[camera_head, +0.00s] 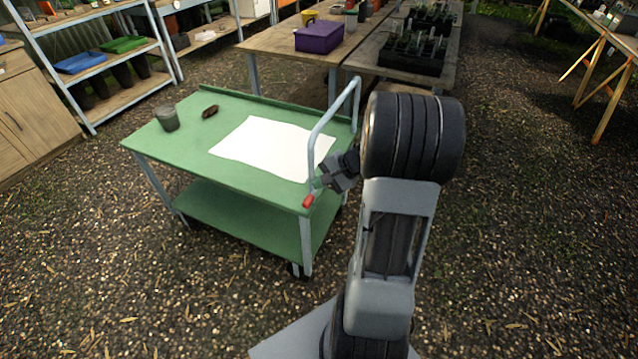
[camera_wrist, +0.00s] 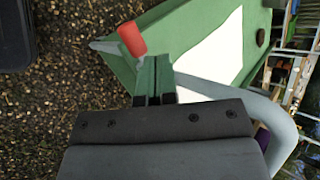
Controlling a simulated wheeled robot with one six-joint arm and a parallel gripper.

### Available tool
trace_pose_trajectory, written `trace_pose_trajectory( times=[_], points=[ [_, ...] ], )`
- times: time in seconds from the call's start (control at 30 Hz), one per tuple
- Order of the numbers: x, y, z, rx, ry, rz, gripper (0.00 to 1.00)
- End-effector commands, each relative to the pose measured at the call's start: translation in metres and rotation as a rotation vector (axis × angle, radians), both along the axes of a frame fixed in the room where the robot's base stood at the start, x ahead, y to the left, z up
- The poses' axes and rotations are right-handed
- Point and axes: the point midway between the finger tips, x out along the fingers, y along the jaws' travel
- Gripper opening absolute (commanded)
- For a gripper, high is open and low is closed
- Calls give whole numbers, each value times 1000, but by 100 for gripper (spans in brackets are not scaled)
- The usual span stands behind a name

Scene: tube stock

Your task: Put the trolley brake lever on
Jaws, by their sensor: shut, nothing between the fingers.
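The green trolley (camera_head: 190,140) stands left of my arm, and its top also shows in the wrist view (camera_wrist: 178,22). The brake lever has a red end (camera_head: 308,201) at the trolley's near right corner, by the foot of the grey push handle (camera_head: 322,122). In the wrist view the lever's red end (camera_wrist: 131,40) sits just beyond and left of my fingertips. My gripper (camera_head: 326,183) is shut and empty beside the handle; its fingers (camera_wrist: 155,62) are together, with no clear contact with the lever. The lever's pivot is hard to make out.
A white sheet (camera_head: 270,146), a grey-green cup (camera_head: 167,118) and a small brown object (camera_head: 210,111) lie on the trolley top. The handle curves close by my wrist. Wooden tables (camera_head: 275,42) stand behind; a shelf rack (camera_head: 120,92) stands left. The gravel in front is open.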

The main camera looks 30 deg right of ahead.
Motion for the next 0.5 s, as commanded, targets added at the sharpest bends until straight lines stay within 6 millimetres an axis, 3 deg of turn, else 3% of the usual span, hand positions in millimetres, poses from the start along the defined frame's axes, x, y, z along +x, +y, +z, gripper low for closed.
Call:
trace_pose_trajectory(
  times=[0.27, 0.5],
  points=[
    [-1, -1, 3, 0, 0, 0, 0],
    [-15, -14, 32, -1, 0, 2, 0]
  ],
)
